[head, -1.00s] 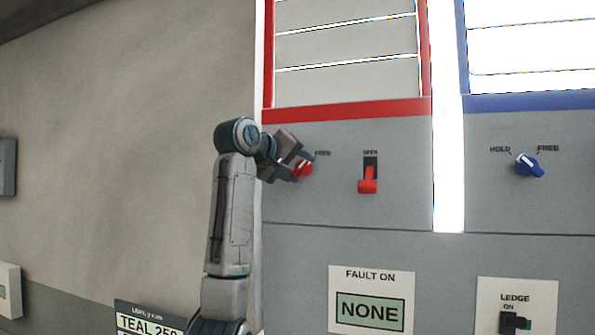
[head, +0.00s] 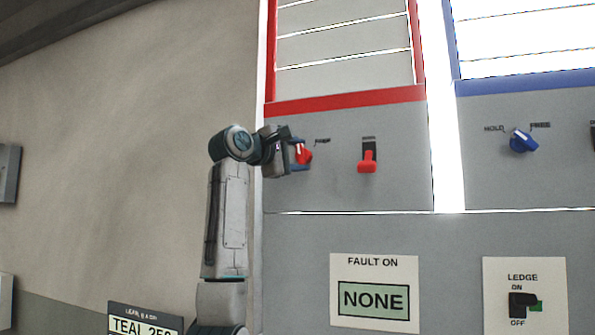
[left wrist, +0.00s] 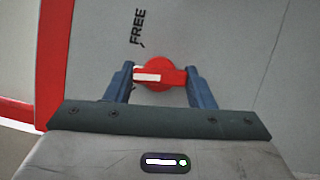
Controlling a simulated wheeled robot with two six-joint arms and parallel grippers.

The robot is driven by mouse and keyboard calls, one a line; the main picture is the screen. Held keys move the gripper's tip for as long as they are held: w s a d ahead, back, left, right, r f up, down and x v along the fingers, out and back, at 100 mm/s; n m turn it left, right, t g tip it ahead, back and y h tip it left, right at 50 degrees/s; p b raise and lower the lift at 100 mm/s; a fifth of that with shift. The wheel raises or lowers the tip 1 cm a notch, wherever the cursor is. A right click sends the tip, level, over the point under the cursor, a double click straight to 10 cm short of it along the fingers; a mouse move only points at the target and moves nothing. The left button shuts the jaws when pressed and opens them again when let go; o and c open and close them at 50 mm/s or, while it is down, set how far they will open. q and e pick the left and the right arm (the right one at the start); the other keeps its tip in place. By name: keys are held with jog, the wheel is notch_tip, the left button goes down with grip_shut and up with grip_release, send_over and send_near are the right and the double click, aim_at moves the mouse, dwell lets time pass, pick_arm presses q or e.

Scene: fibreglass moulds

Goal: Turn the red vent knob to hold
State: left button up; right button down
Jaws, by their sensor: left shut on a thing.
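The red vent knob (head: 304,154) is on the grey panel below the red-framed window. My left gripper (head: 302,153) is shut on it. In the left wrist view the red knob (left wrist: 168,75) sits between the two blue fingers (left wrist: 160,80). Its white pointer mark points left there, which is about straight up on the panel, off the FREE label (left wrist: 138,25). The FREE label (head: 322,141) is right of the knob in the head view. The knob's HOLD label is not visible; my gripper covers that side. My right gripper is not in view.
A red switch (head: 367,160) is just right of the knob. A blue knob (head: 523,142) with HOLD and FREE labels is further right. Below are a fault display (head: 373,300) reading NONE and a ledge switch (head: 520,305). Bare wall (head: 120,150) lies left.

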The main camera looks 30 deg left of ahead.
pick_arm(q)
jog(key=n+b, duration=0.2)
jog(key=f+n+t+b, duration=0.1)
jog(key=n+b, duration=0.1)
jog(key=shift+d+n+t+y, duration=0.1)
jog(key=shift+n+t+y, duration=0.2)
jog(key=shift+n+y, duration=0.1)
jog(key=shift+r+n+t+b, duration=0.1)
jog(key=shift+n+t+b, duration=0.2)
jog(key=shift+n+b, duration=0.45)
jog(key=shift+r+n+y+b, duration=0.1)
jog(key=shift+n+y+b, duration=0.5)
jog(key=shift+n, duration=0.25)
jog(key=shift+t, duration=0.3)
jog(key=o, duration=1)
jog(key=shift+r, duration=0.1)
